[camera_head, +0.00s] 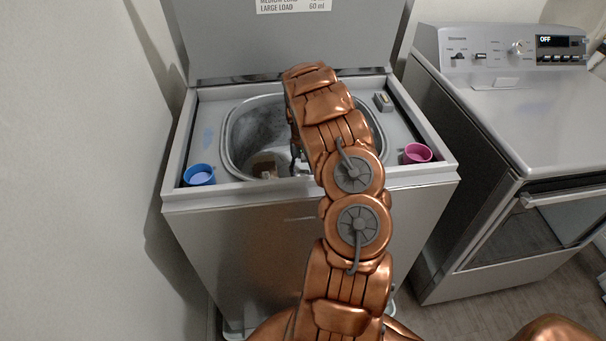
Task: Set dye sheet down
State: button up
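My copper-coloured arm reaches over the open top-load washer (250,205), its end bent down into the grey drum (228,140). Only a small part of my gripper (299,163) shows, beside the arm and low in the drum opening. Its fingertips and anything between them are hidden or too small to tell. A small brown and whitish thing (266,172) shows low in the drum, left of my gripper. I cannot tell whether it is the dye sheet. No sheet is clearly visible elsewhere.
A blue cup (199,175) stands at the washer's front left corner, a pink cup (416,153) at its front right. The raised lid (230,40) stands behind. A second machine (490,110) is on the right, a wall (80,170) close on the left.

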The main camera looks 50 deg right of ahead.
jog(key=o, duration=0.8)
jog(key=shift+f, duration=0.1)
jog(key=b+v, duration=0.2)
jog(key=v, duration=1)
